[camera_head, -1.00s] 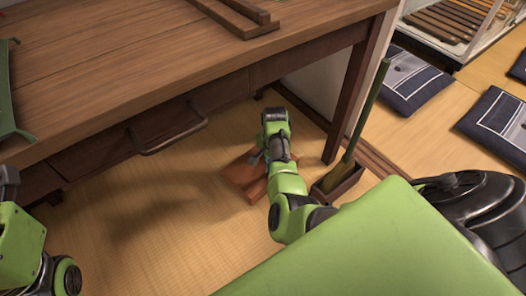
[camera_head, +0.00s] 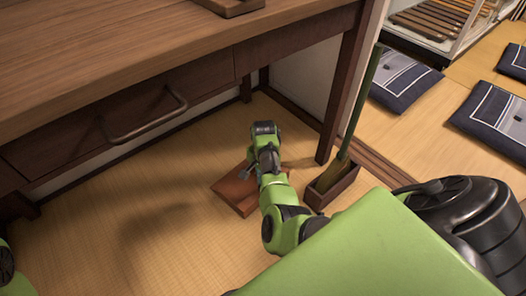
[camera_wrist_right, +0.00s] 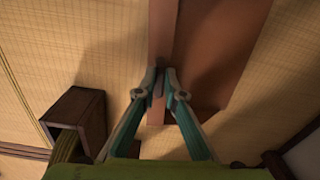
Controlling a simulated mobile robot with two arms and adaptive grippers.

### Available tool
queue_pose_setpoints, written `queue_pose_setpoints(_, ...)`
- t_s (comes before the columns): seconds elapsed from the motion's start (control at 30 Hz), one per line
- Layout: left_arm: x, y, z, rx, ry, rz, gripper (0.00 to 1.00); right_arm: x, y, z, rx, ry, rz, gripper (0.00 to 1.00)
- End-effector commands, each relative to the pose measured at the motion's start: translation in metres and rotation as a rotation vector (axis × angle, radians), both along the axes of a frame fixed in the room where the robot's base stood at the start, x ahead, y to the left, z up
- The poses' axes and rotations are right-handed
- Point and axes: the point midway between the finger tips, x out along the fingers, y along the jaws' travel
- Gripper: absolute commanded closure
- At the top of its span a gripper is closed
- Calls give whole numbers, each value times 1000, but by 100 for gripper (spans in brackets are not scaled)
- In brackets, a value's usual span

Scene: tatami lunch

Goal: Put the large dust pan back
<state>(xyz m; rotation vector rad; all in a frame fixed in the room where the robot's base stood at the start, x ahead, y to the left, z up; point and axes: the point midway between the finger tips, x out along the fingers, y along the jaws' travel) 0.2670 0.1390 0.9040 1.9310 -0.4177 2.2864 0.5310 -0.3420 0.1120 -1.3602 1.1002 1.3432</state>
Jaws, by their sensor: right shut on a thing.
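The large dust pan (camera_head: 234,194) is a flat reddish-brown wooden piece low over the tatami floor, below the desk's front. It also shows in the right wrist view (camera_wrist_right: 215,55), with a raised strip along one side. My right gripper (camera_head: 247,172) reaches down to it, and its fingertips (camera_wrist_right: 160,82) are closed on that strip. I cannot tell whether the pan touches the floor. My arm hides part of the pan in the head view. Only a sliver of my left arm shows at the left edge; its gripper is out of view.
A wooden box (camera_head: 333,188) with a long green-handled broom (camera_head: 362,108) stands right of the pan, by the desk leg (camera_head: 341,85). It also shows in the wrist view (camera_wrist_right: 76,117). The desk (camera_head: 150,50) overhangs the floor behind. Floor at left is clear. Dark cushions (camera_head: 404,78) lie at right.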

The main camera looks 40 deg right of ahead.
Motion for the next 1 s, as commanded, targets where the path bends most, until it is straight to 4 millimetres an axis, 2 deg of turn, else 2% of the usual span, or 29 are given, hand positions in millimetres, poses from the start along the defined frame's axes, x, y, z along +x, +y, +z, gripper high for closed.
queue_pose_setpoints(0.37, -2, 0, 1, 1, -5, 0, 74, 1, 0, -3, -1, -2, 0, 100)
queue_pose_setpoints(0.4, -2, 0, 1, 1, -5, 0, 74, 1, 0, -3, -1, -2, 0, 85)
queue_pose_setpoints(0.47, -2, 0, 1, 1, -5, 0, 74, 1, 0, -3, -1, -2, 0, 71)
queue_pose_setpoints(0.83, -1, 1, 0, -4, -4, 0, 74, 0, 0, -2, 0, 0, 0, 71)
queue_pose_setpoints(1.0, -1, 1, 0, -2, -4, -1, 74, 1, 0, 16, 0, -3, 1, 71)
